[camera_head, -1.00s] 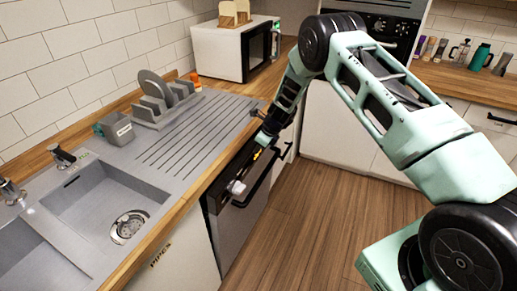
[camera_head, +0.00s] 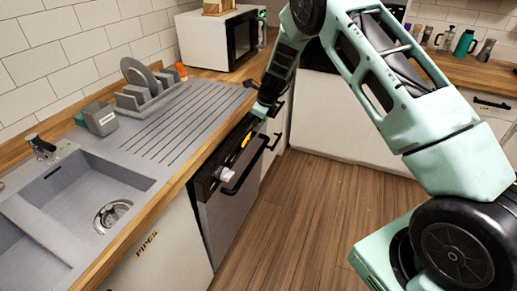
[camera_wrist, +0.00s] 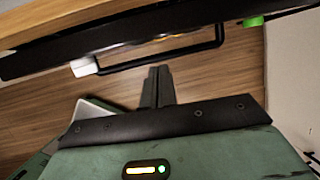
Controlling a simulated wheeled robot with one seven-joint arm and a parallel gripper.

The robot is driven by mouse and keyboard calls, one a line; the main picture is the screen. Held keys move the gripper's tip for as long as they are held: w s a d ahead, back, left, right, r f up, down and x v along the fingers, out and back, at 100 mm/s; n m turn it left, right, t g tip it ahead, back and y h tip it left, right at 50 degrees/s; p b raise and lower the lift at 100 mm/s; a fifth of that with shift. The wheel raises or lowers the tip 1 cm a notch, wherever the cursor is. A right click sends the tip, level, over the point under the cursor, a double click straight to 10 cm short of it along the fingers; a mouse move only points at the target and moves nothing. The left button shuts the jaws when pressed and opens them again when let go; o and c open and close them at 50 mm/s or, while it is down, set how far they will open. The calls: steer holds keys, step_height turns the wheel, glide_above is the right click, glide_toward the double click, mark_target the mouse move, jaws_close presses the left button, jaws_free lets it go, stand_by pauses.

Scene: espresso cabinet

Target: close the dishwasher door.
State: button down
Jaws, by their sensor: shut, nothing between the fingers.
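The dishwasher door (camera_head: 232,212) is a grey front under the counter, with a black top strip and a black bar handle (camera_head: 243,174). It stands upright or nearly so; I cannot tell whether a small gap is left at its top. My gripper (camera_wrist: 157,72) is shut and empty. In the head view it is at the far end of the door's top, mostly hidden by my own arm. In the wrist view the handle (camera_wrist: 165,60) lies just beyond the fingertips, and contact cannot be judged.
The wooden counter edge (camera_head: 178,192) runs just above the door. A white microwave (camera_head: 215,40) stands behind. The wooden floor (camera_head: 300,225) in front is clear.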

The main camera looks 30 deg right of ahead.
steer(key=s+d+f+n+t+h+b, duration=0.1)
steer(key=d+f+t+h+b, duration=0.1)
steer(key=d+f+b, duration=0.4)
steer(key=s+d+f+n+t+h+b, duration=0.15)
steer(key=f+b, duration=0.25)
steer(key=f, duration=0.5)
steer(key=d+f+n+t+h+b, duration=0.1)
steer(key=d+f+t+h+b, duration=0.15)
steer(key=d+f+b, duration=0.35)
steer(key=s+a+f+n+t+y+b, duration=0.25)
steer(key=s+a+f+t+b, duration=0.5)
steer(key=b, duration=0.75)
steer(key=w+a+r+t, duration=0.1)
steer(key=w+r, duration=0.1)
steer(key=w, duration=0.3)
steer(key=w+a+r+t, duration=0.1)
steer(key=w+r, duration=0.1)
steer(key=w, duration=0.4)
steer(key=shift+r+b, duration=0.25)
steer(key=shift+b, duration=0.05)
steer(key=shift+w+t, duration=0.1)
steer(key=shift+t, duration=0.15)
